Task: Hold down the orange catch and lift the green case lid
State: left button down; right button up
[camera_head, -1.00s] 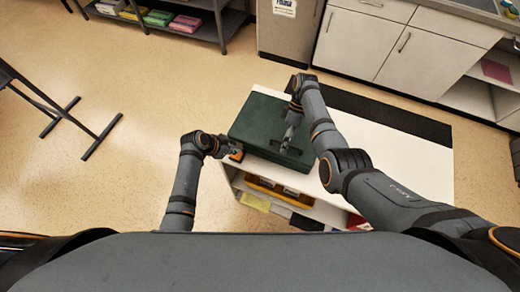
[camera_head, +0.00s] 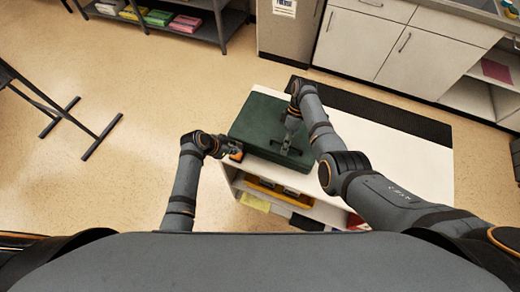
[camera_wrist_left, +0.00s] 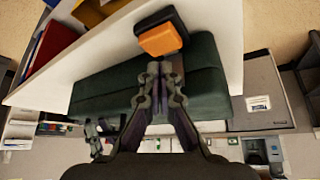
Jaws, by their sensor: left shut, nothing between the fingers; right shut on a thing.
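The dark green case (camera_head: 254,120) sits on a white-topped cabinet, and its lid looks closed. The orange catch (camera_head: 237,156) is at the case's near left corner; it shows as an orange block in the left wrist view (camera_wrist_left: 162,38). My left gripper (camera_head: 232,151) is shut and empty with its tips at the catch. In the left wrist view the fingertips (camera_wrist_left: 160,66) are together right beside the block; I cannot tell whether they touch it. My right gripper (camera_head: 289,143) is shut on the dark handle (camera_head: 287,152) on top of the lid. Its fingers partly hide the handle.
The white cabinet top (camera_head: 400,165) is clear to the right of the case. An open shelf below its front edge holds a yellow tray (camera_head: 268,188) and other items. A black strip (camera_head: 370,110) runs along the far side. Drawers and a shelf stand further back.

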grip_shut()
